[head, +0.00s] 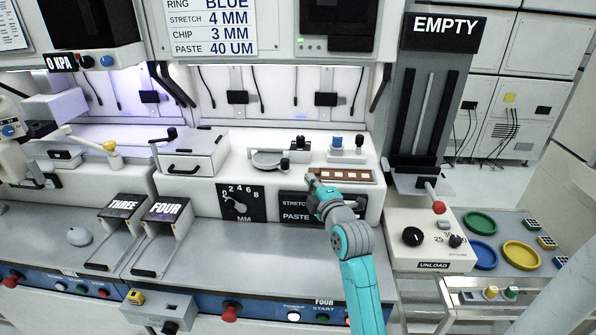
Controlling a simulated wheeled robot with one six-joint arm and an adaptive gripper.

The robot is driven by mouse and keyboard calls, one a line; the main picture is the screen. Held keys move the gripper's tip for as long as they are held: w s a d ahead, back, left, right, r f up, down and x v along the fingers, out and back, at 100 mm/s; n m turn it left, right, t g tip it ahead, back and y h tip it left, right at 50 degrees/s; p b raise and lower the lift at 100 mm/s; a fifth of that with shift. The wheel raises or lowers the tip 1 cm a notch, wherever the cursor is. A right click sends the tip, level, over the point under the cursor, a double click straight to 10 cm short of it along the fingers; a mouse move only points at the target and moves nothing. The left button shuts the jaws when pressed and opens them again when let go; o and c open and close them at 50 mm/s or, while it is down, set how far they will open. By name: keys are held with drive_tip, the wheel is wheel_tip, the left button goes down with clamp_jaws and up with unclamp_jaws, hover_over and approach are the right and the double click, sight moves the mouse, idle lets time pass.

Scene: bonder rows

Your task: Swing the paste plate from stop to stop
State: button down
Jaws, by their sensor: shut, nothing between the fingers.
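The paste plate looks to be the round grey disc (268,159) with a small upright black knob (284,164) at its right front edge. It sits on the white machine deck, left of centre. My gripper (311,179) is shut and empty. In the picture it is to the right of and a little below the knob, at the left end of a brown strip with white squares (357,176). It looks apart from the knob; whether it touches the strip or deck, I cannot tell. My arm covers part of the black "PASTE" dial panel (293,212).
A white drawer box (190,153) stands left of the disc. A red-balled lever (438,207) is at the right unload station. The grey front ledge (235,262) is clear.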

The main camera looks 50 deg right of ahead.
drive_tip(key=w+d+m, duration=0.2)
drive_tip(key=m, duration=1)
drive_tip(key=w+d+m+g+h, duration=0.1)
drive_tip(key=w+d+m, duration=0.1)
drive_tip(key=m, duration=1)
drive_tip(key=w+d+m+h, duration=0.1)
drive_tip(key=w+d+m, duration=0.2)
drive_tip(key=m, duration=0.9)
drive_tip(key=shift+w+r, duration=0.3)
drive_tip(key=shift+w, duration=0.15)
drive_tip(key=a, duration=0.2)
drive_tip(key=shift+w+a, duration=0.25)
drive_tip(key=shift+a, duration=0.15)
drive_tip(key=shift+w+a, duration=0.2)
drive_tip(key=shift+a, duration=0.4)
